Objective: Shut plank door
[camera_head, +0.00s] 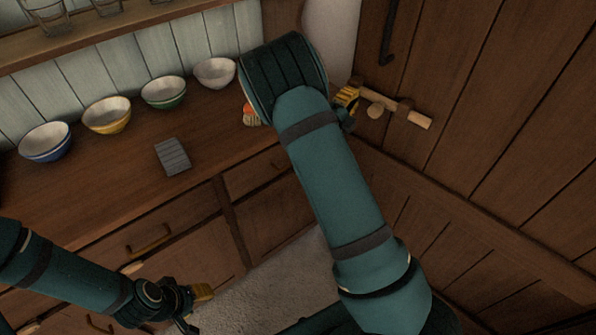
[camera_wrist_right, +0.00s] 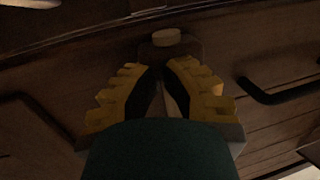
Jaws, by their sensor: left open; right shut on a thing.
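The brown plank door (camera_head: 490,90) fills the right side of the head view; I cannot tell if it is fully shut. A pale wooden latch handle (camera_head: 412,115) with a round peg juts from it. My right gripper (camera_head: 348,98) is at the left end of this handle, its yellow fingers shut on it, partly hidden behind my arm. In the right wrist view, the fingers (camera_wrist_right: 165,85) close around a narrow wooden piece, with a round pale peg just beyond. My left gripper (camera_head: 198,308) is open and empty, low at the left, in front of the drawers and away from the door.
A wooden counter (camera_head: 90,200) at the left holds several bowls (camera_head: 107,115) and a grey ridged block (camera_head: 173,156). Drawers with handles (camera_head: 148,240) face my left arm. A dark metal handle (camera_head: 388,35) is higher on the door. Pale floor lies between.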

